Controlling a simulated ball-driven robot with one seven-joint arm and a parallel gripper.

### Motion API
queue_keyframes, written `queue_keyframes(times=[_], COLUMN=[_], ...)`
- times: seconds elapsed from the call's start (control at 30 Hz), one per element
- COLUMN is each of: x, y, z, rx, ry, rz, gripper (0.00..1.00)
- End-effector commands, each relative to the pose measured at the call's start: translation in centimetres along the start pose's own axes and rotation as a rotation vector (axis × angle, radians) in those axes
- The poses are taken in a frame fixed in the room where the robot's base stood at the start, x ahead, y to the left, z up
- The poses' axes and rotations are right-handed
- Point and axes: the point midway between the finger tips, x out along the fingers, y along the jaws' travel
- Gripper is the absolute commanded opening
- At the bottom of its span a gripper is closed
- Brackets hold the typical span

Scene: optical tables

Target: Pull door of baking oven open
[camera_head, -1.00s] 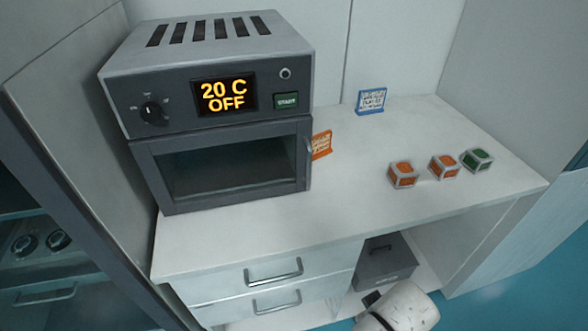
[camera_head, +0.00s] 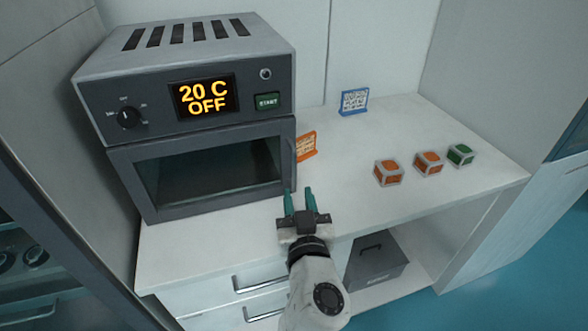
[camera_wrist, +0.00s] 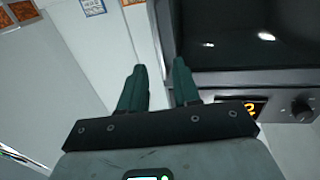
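The grey baking oven (camera_head: 190,70) stands on the white counter at the left in the head view; its display reads 20 C OFF. Its door (camera_head: 200,170), a grey frame around a dark window, looks shut. At the door's right edge is a narrow upright part, hard to make out, perhaps the handle. My gripper (camera_head: 298,190) is open, with two green fingers apart and nothing between them. It is by the door's lower right corner; whether it touches is unclear. In the wrist view my gripper (camera_wrist: 159,66) has the dark door window (camera_wrist: 255,35) beside its right finger.
An orange sign (camera_head: 306,148) stands just right of the oven, close beyond my gripper. A blue sign (camera_head: 354,101) is farther back. Drawers are below.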

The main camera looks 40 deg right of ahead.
Motion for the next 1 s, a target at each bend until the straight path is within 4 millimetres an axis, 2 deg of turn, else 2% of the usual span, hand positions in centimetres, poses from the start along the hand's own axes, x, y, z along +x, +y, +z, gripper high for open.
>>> queue_keyframes(times=[0.3, 0.5, 0.9, 1.0], x=[5.8, 8.0, 8.6, 8.6], y=[0.1, 0.1, 0.1, 0.1], z=[-0.3, -0.1, 0.0, 0.0], rx=[0.001, 0.001, 0.000, 0.000], ry=[-0.002, -0.002, -0.002, -0.002], rz=[0.004, 0.003, 0.002, 0.002], gripper=[0.32, 0.32, 0.32, 0.22])
